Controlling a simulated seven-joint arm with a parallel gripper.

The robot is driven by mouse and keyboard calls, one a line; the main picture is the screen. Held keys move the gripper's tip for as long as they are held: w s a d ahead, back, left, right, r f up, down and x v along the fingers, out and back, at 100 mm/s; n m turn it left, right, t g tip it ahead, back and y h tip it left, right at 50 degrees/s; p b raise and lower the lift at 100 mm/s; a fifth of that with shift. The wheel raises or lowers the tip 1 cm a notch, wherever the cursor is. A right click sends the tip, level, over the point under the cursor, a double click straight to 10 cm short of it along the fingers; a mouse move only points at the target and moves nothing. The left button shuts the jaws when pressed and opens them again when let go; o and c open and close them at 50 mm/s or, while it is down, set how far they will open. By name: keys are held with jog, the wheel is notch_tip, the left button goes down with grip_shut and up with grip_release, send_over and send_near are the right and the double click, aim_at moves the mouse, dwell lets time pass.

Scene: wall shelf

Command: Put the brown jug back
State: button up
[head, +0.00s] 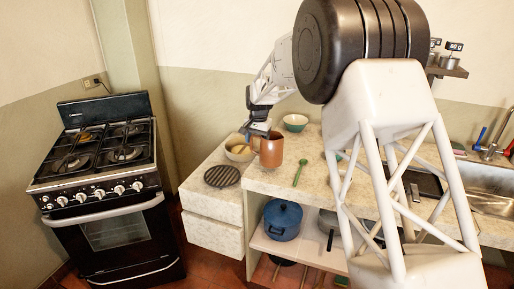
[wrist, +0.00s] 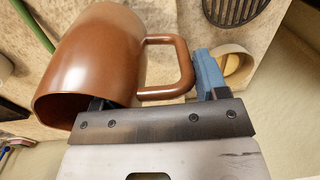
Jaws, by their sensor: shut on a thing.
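The brown jug (head: 271,152) is at the left part of the counter in the head view, roughly upright. I cannot tell whether its base touches the counter. It fills the left half of the wrist view (wrist: 95,60), its open rim towards my gripper and its handle to the right. My gripper (head: 258,132) is shut on the jug at its handle side. In the wrist view, a blue finger (wrist: 208,75) lies just right of the handle; the other finger is mostly hidden by the jug. The wall shelf (head: 447,70) is at the upper right, partly hidden by my arm.
A green spoon (head: 300,172) lies to the right, a black trivet (head: 222,176) front left. Small pots (head: 451,61) stand on the shelf. A stove (head: 105,170) is at left.

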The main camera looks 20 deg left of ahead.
jog(key=shift+f, duration=1.6)
jog(key=shift+f, duration=0.15)
jog(key=o, duration=1.4)
jog(key=r, duration=1.2)
jog(key=shift+d, duration=0.3)
jog(key=shift+r, duration=0.1)
